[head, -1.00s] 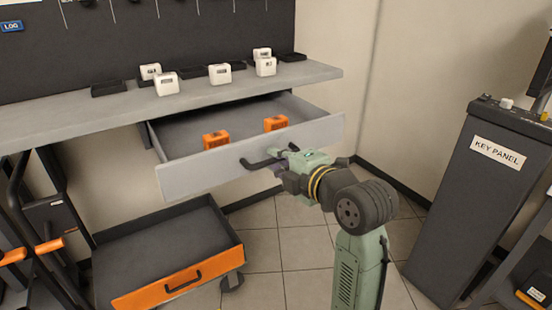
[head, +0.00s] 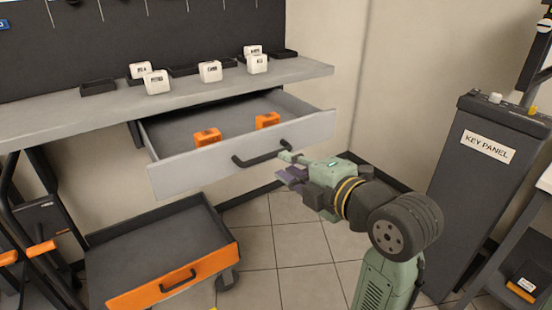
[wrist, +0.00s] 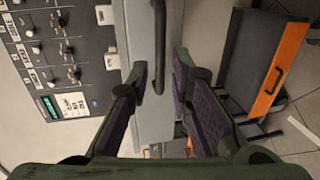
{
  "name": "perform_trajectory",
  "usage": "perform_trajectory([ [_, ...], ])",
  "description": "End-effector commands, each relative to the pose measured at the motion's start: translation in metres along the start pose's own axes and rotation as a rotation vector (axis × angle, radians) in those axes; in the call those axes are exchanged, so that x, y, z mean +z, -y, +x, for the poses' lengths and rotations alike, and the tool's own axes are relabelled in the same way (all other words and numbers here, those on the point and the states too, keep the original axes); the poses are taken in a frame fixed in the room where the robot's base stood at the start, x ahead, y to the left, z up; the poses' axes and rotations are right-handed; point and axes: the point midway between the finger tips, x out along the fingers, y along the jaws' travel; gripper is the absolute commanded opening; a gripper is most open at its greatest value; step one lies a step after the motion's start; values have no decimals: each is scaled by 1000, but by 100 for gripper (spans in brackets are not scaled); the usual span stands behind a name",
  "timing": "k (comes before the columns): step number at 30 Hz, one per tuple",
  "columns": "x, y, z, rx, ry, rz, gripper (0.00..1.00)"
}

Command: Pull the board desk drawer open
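The board desk drawer (head: 215,167) stands pulled out from under the grey desk top in the head view, with two orange blocks (head: 207,137) (head: 267,120) inside. Its dark bar handle (head: 262,153) is on the light grey front. My gripper (head: 284,166) is just to the right of the handle and apart from it. In the wrist view the fingers of my gripper (wrist: 160,85) are spread with nothing held between them. The handle (wrist: 160,45) shows beyond the fingertips there, against the drawer front (wrist: 142,30).
The desk top (head: 120,110) holds several white blocks and dark trays. A cart with an orange-fronted tray (head: 175,285) stands below the drawer. The key panel (head: 490,150) stands at the right. Tiled floor is clear between them.

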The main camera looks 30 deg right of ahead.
Motion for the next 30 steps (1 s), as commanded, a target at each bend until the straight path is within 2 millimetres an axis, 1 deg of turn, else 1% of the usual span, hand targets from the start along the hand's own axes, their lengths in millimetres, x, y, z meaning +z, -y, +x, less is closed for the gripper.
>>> perform_trajectory([
  [1, 1, -1, -10, 3, 3, -2, 20],
  [4, 1, -1, -26, 2, 4, -2, 20],
  [7, 0, -1, -37, 1, 2, -1, 20],
  [10, 0, -1, -42, 1, 0, -1, 20],
  [26, 0, 0, -44, 1, -1, -1, 20],
  [28, -2, -2, -41, 4, -5, 2, 20],
  [30, -8, -6, -32, 18, -20, 14, 20],
])
